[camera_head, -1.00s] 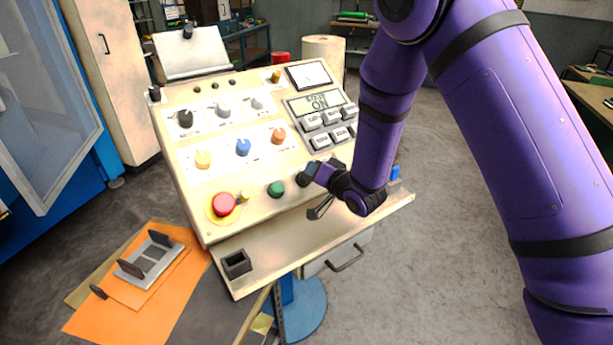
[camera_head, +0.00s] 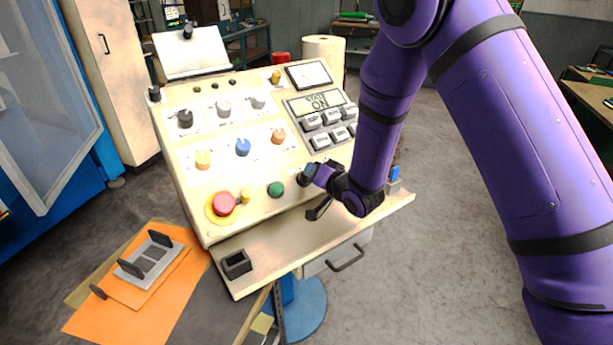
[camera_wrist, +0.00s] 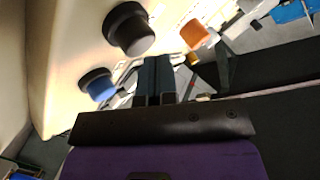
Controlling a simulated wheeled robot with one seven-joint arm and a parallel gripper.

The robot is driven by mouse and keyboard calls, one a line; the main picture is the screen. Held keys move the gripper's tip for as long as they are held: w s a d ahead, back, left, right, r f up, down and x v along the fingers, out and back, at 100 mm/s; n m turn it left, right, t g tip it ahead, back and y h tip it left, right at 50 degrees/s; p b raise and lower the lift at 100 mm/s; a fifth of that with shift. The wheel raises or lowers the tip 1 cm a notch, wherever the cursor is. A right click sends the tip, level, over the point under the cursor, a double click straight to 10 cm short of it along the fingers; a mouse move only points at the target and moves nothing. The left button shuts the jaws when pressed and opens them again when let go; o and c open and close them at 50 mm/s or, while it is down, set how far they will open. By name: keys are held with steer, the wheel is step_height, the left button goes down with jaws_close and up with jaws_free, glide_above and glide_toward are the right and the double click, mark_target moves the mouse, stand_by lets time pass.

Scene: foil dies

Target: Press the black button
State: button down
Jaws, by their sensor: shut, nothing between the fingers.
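The sloped cream control panel (camera_head: 250,115) carries several knobs and buttons. The black button (camera_head: 303,181) sits on its lower row, right of the green button (camera_head: 275,189), partly hidden by my gripper. My gripper (camera_head: 310,172) is right at the black button; from this view I cannot tell whether it touches it. In the wrist view my gripper's fingers (camera_wrist: 155,62) are together and empty, near the panel. A round black control (camera_wrist: 133,32) shows up and left of them there, a blue one (camera_wrist: 100,86) to their left, and an orange one (camera_wrist: 194,34) to their right.
A red emergency button (camera_head: 224,203) on a yellow ring is at the panel's lower left. The ledge (camera_head: 290,248) below holds a small black box (camera_head: 236,263) and a blue-topped item (camera_head: 393,178) at its right. Orange sheets (camera_head: 125,300) lie at lower left.

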steer(key=shift+w+a+f, duration=0.15)
steer(key=shift+w+f, duration=0.05)
steer(key=shift+f, duration=0.25)
stand_by(0.7)
steer(key=shift+r, duration=0.15)
steer(key=shift+s+d+r, duration=0.3)
steer(key=shift+s+r, duration=0.1)
steer(key=shift+r, duration=0.25)
stand_by(0.3)
steer(key=shift+s+d+r, duration=0.25)
steer(key=shift+s+r, duration=0.15)
steer(key=shift+r, duration=0.3)
steer(key=shift+s+d+r, duration=0.3)
steer(key=shift+s+r, duration=0.1)
steer(key=shift+r, duration=0.25)
steer(key=shift+s+d+r, duration=0.25)
steer(key=shift+s+r, duration=0.15)
steer(key=shift+r, duration=0.3)
